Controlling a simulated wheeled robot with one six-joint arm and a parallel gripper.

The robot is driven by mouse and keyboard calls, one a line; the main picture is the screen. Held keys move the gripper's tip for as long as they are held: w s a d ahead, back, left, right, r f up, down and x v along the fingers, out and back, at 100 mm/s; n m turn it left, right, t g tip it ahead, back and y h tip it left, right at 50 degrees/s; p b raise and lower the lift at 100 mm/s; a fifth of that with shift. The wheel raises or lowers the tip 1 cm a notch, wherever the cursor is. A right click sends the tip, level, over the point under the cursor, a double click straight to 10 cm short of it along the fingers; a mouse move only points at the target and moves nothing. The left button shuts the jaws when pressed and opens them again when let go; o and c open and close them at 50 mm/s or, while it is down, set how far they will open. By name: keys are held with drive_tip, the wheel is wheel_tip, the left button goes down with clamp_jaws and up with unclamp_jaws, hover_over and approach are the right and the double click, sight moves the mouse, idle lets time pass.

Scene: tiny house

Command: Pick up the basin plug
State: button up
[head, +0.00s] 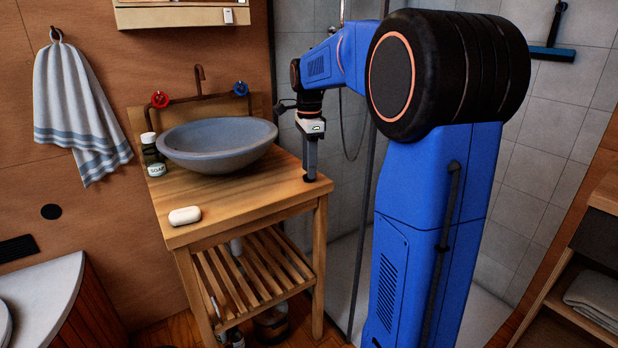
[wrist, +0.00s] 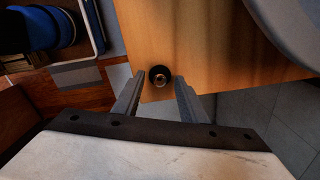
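The basin plug (wrist: 159,76) is a small dark disc with a shiny metal knob on top. It sits on the wooden washstand top near its edge in the wrist view. In the head view a dark spot at the right front corner, just under my gripper (head: 310,168), appears to be the plug (head: 309,179). My gripper (wrist: 159,90) points down with its two fingers apart. The plug shows between and just beyond the fingertips, with gaps on both sides. I cannot tell the exact height of the fingertips above the top.
A grey stone basin (head: 218,145) stands on the wooden washstand (head: 245,192), left of my gripper. A white soap bar (head: 184,216), a soap jar (head: 156,169) and a dark bottle (head: 150,148) are farther left. Tiled shower walls (head: 555,110) lie to the right.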

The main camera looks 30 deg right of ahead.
clamp_jaws()
